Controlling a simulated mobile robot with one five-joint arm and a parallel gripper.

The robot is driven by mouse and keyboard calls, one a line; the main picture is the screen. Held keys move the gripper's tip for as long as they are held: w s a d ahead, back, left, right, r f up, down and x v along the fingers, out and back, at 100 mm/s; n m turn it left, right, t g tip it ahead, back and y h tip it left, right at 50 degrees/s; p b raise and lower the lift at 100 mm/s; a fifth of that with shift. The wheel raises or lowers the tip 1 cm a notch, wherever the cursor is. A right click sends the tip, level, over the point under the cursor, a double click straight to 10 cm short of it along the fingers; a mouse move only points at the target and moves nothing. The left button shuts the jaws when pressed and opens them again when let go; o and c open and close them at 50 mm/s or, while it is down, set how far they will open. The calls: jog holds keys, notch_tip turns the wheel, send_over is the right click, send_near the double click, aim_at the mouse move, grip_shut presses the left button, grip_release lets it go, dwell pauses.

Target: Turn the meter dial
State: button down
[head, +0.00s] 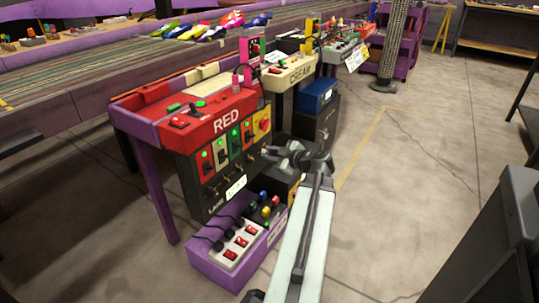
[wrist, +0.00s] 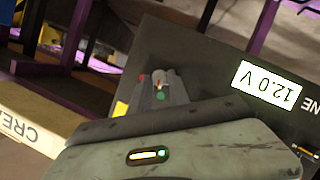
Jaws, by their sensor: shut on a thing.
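The black LANE panel (head: 212,200) hangs below the red control box, with switches and a white label. In the wrist view the panel (wrist: 205,60) is turned, and its display (wrist: 268,83) reads "12.0 V". My gripper (head: 268,152) is at the panel's right edge in the head view, where its jaws hide what they hold. In the wrist view my gripper (wrist: 158,92) is shut against the panel around a small grey round piece, which looks like the meter dial (wrist: 159,77). Most of the dial is hidden, so its setting cannot be read.
The red box (head: 215,115) carries buttons and lit switches above. A purple crate (head: 215,272) with a power strip stands below. The cream station (head: 290,72) and a blue box (head: 318,95) lie behind.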

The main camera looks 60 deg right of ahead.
jog(key=shift+d+m+y+p, duration=0.1)
jog(key=shift+m+y+p, duration=0.25)
jog(key=shift+m+y, duration=0.2)
dwell(1.3)
dwell(1.0)
jog(key=c, duration=1.2)
grip_release()
jog(key=shift+f, duration=0.1)
jog(key=shift+c, duration=0.2)
jog(key=shift+s+r, duration=0.25)
jog(key=shift+s, duration=0.1)
jog(key=p+v, duration=0.2)
jog(key=v, duration=0.5)
jog(key=shift+p, duration=0.35)
